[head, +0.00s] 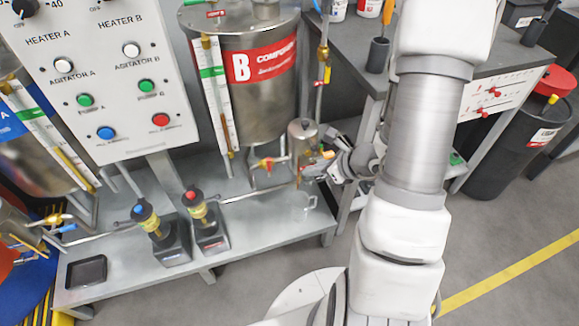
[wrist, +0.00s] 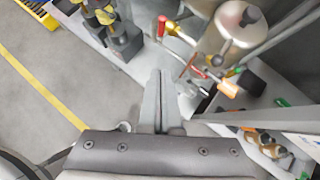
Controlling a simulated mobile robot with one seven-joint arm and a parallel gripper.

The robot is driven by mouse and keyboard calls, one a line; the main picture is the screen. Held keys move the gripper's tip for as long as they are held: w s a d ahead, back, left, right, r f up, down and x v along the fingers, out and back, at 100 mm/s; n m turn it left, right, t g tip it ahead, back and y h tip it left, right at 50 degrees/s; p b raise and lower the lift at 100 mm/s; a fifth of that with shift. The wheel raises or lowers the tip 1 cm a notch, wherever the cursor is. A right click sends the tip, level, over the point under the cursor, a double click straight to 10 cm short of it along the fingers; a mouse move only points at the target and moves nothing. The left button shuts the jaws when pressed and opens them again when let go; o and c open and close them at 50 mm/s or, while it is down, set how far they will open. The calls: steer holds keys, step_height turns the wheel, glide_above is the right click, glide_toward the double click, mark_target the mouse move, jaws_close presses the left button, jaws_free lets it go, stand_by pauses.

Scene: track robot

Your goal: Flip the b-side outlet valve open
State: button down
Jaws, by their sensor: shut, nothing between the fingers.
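The silver tank marked B (head: 255,100) stands on the bench. Below it a brass valve with a red handle (head: 267,163) sits on the outlet pipe. I take this for the b-side outlet valve; its red handle (wrist: 162,27) also shows at the top of the wrist view, beyond my fingertips. My gripper (head: 306,173) is right of this valve, near a small metal canister (head: 302,135). In the wrist view my gripper (wrist: 161,75) has its fingers together and empty, apart from the red handle. The exact depth gap is unclear.
An orange handle (wrist: 230,89) and thin pipes lie right of my fingers in the wrist view. Two pumps (head: 160,235) (head: 207,222) stand on the bench (head: 255,240). A control panel (head: 105,75) rises at left. A grey table (head: 350,60) stands behind my arm.

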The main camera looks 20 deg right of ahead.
mark_target(269, 167)
steer(key=w+a+r+b+x, duration=0.1)
steer(key=r+b+x, duration=0.1)
steer(key=x, duration=1)
steer(key=shift+w+b, duration=0.5)
steer(key=shift+b, duration=0.1)
steer(key=shift+a+f, duration=0.15)
